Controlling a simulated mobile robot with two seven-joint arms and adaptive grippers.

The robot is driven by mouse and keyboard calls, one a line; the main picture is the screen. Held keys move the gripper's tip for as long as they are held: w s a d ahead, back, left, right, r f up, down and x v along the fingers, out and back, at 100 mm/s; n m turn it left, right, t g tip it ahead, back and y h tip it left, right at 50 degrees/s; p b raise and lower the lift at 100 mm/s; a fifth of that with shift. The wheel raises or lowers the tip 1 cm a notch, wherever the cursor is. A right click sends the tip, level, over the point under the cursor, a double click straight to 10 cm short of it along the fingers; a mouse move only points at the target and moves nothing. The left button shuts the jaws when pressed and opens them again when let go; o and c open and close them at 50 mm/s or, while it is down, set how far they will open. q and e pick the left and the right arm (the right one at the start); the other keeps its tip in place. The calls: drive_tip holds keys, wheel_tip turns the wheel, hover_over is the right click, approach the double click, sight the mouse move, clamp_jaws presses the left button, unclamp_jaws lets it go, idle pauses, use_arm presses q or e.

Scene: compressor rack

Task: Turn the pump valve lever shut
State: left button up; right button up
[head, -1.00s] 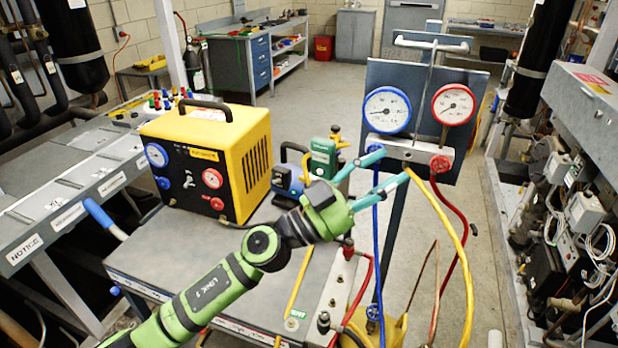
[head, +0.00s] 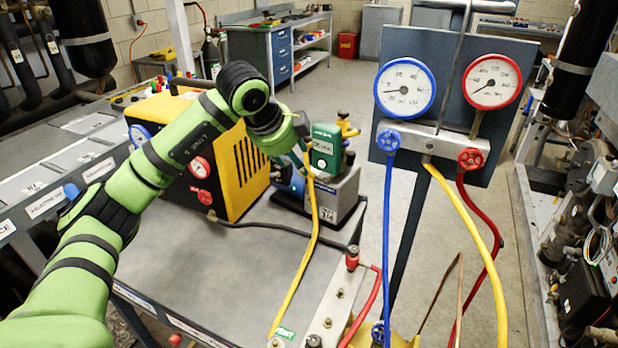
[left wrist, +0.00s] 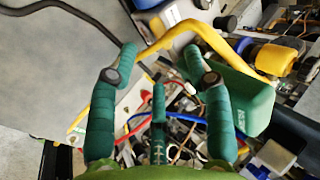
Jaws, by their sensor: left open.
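The pump (head: 342,192), with a green block (head: 325,148) and a grey and blue body, stands on the cart's top. Small yellow fittings (head: 347,128) show at its upper right. I cannot tell for sure which part is the valve lever. My left gripper is mostly hidden behind its own wrist in the head view, close to the left of the green block. In the left wrist view my left gripper (left wrist: 161,76) has its fingers apart with nothing held. The green block (left wrist: 245,97) is beside the right finger there, and a yellow hose (left wrist: 188,27) arcs beyond the fingertips.
A yellow and black machine (head: 240,165) stands left of the pump. The gauge panel (head: 440,75) with blue, yellow and red hoses is on the right. The cart top (head: 200,250) is clear at the front. A red-capped fitting (head: 352,257) stands on the cart's right edge.

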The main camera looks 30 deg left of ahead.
sight(314, 176)
use_arm(q)
drive_tip(key=p+x, duration=0.1)
drive_tip(key=x, duration=0.5)
drive_tip(key=shift+f+p, duration=0.2)
drive_tip(key=shift+p, duration=0.15)
drive_tip(key=shift+s, duration=0.1)
clamp_jaws()
